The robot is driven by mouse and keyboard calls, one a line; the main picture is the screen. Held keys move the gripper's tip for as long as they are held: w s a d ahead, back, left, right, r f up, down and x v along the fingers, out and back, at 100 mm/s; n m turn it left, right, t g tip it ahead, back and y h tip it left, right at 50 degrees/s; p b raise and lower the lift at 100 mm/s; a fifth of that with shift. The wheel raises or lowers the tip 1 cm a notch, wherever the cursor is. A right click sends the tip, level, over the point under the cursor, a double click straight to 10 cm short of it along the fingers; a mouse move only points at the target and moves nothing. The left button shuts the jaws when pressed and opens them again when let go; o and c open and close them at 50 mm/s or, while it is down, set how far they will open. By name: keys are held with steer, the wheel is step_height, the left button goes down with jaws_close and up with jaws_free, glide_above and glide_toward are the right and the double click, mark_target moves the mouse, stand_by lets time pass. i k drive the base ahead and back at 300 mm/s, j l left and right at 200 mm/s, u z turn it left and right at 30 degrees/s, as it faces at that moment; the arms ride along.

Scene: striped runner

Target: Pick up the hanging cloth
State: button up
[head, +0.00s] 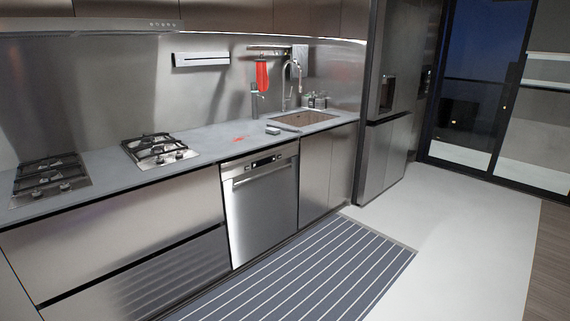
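A red cloth (262,75) hangs from a wall rail (268,49) on the steel backsplash, to the left of the sink tap. It hangs down as a narrow strip above the counter (216,149). A small grey cloth-like or board-like item (300,53) hangs at the rail's right end; I cannot tell what it is. My gripper is not in this view.
The sink (305,118) with its tall tap (285,85) lies right of the cloth. Two gas hobs (158,148) stand left. A dishwasher (262,192) is below. The striped runner (310,275) and pale floor (450,235) are clear.

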mark_target(277, 125)
steer(key=i, duration=2.55)
